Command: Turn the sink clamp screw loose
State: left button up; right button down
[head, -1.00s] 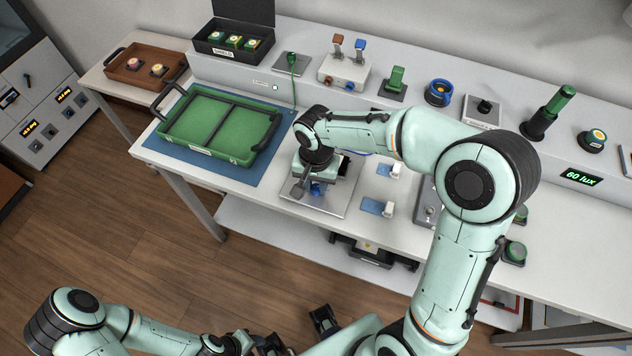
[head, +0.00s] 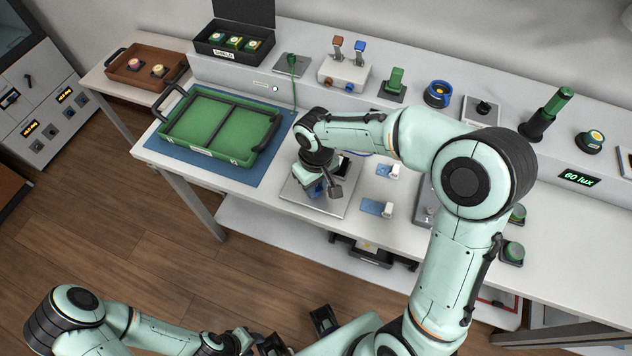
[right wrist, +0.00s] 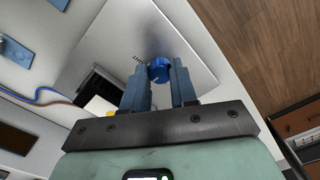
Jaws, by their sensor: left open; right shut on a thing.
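The sink clamp screw is a blue knob (right wrist: 158,70) standing over a grey metal plate (right wrist: 185,30) in the right wrist view. My right gripper (right wrist: 160,85) is shut on this knob, with one blue finger on each side of it. In the head view my right gripper (head: 318,190) points down over the same plate (head: 338,205), and the wrist hides most of the knob. My left gripper (head: 292,332) is open and empty at the bottom of the head view, away from the bench.
A green tray (head: 262,160) lies on a blue mat (head: 165,150) left of the plate. Small white clips on blue pads (head: 372,207) lie close to its right. Blue and orange wires (right wrist: 40,97) run beside the plate. Switches and knobs line the back ledge.

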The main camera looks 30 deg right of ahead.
jog(key=n, duration=0.4)
jog(key=shift+r+n+p, duration=0.1)
jog(key=shift+n+p, duration=0.2)
jog(key=shift+p, duration=0.1)
pick_arm(q)
jog(key=shift+w+r+p, duration=0.25)
jog(key=shift+w+r, duration=0.1)
jog(key=shift+r, duration=0.2)
jog(key=shift+w+r+p, duration=0.25)
jog(key=shift+w+r, duration=0.05)
jog(key=shift+r, duration=0.25)
pick_arm(e)
jog(key=shift+n, duration=2.5)
jog(key=c, duration=0.9)
grip_release()
pick_arm(q)
jog(key=shift+w+r+p, duration=0.65)
jog(key=shift+r+p, duration=0.1)
jog(key=shift+r, duration=0.25)
pick_arm(e)
notch_tip(320, 180, up, 13)
jog(key=shift+r, duration=0.15)
pick_arm(q)
jog(key=shift+s, duration=0.1)
